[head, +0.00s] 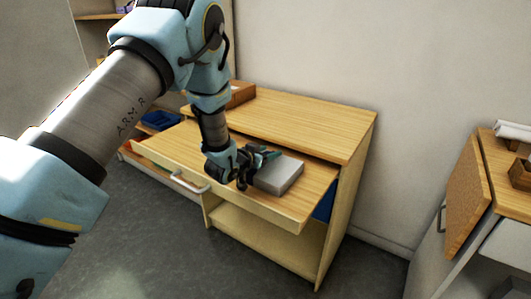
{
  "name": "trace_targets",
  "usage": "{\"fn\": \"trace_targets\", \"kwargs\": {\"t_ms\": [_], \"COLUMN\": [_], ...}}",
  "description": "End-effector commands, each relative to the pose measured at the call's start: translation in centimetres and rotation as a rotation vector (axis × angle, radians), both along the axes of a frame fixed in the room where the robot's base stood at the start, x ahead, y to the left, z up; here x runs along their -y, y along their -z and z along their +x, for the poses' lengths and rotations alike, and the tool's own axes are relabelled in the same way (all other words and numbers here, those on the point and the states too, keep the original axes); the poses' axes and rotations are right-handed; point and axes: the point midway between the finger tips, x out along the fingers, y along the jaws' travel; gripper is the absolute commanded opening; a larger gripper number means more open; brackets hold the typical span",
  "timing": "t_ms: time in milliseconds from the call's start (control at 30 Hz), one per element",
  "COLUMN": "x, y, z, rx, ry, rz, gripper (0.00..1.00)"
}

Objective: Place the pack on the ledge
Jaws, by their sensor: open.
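A light grey, flat box-shaped pack (281,176) lies on the pulled-out wooden shelf (270,210) of the cabinet, which looks like the ledge. My gripper (262,163) is at the left end of the pack, low over the shelf. Its jaws are open. The gripper covers part of the pack's left side, and I cannot tell whether it touches the pack.
The cabinet top (310,119) rises behind the shelf, with a brown box (241,94) on it. A blue bin (160,120) sits at the left. Another cabinet with an open wooden door (468,208) stands at right. Grey floor lies between.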

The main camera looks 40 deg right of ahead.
Motion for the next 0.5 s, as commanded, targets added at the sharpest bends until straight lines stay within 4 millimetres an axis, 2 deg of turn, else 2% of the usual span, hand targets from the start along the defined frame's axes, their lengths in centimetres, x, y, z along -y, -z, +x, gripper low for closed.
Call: {"fn": "trace_targets", "kwargs": {"t_ms": [200, 267, 500], "x": [0.0, -1.3, -6.5], "y": [-1.9, -1.4, -3.0], "z": [-0.1, -0.2, -1.6], "rx": [0.000, -0.001, 0.000], "ry": [0.001, -0.002, -0.002], "rz": [-0.001, 0.001, 0.000], "gripper": [0.62, 0.62, 0.62]}}
